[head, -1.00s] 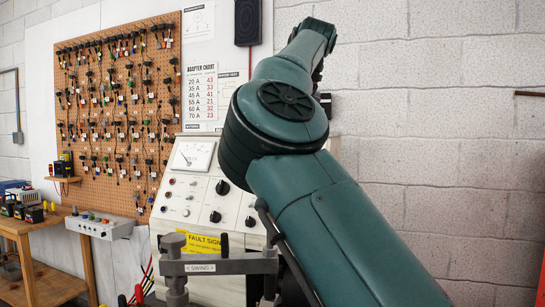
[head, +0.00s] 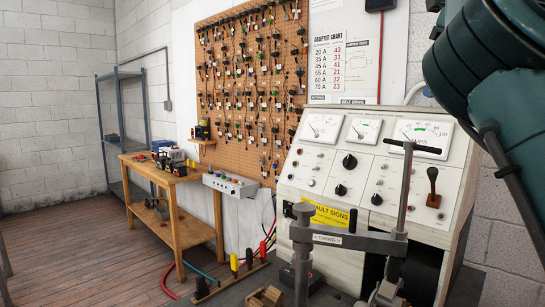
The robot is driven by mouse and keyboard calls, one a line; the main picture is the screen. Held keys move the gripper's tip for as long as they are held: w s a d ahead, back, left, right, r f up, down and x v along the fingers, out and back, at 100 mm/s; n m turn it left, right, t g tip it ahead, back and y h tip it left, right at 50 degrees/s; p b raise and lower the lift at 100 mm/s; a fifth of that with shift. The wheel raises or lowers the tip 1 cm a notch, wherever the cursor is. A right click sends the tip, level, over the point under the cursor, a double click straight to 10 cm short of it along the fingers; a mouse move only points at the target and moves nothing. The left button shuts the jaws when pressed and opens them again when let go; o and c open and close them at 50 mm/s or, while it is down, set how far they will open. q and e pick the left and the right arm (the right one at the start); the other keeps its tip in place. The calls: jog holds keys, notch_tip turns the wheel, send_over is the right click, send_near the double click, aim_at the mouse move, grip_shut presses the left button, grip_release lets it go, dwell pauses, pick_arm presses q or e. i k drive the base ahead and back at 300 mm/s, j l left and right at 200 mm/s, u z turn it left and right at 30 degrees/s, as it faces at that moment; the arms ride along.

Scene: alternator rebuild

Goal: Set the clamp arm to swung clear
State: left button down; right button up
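The clamp arm (head: 372,244) is a grey metal bar with a label reading "SWING". It runs level from a grey post (head: 303,240) on its left to a tall screw with a T-handle (head: 405,190) on its right. It stands in front of the sloped test bench panel. What lies below its right end is partly cut off by the lower picture edge. One teal arm of mine fills the upper right corner. Neither of my grippers shows in the head view, and nothing of mine is seen touching the clamp arm.
A wooden table (head: 175,205) with small devices stands at left, below a pegboard (head: 232,95) of adapters. Upright coloured-handled tools (head: 234,264) stand front left. The wooden floor (head: 85,250) at left is open.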

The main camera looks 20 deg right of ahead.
aim_at(395, 244)
jog(key=k+j, duration=0.35)
jog(key=j, duration=0.15)
jog(key=k+j, duration=0.35)
jog(key=j, duration=0.2)
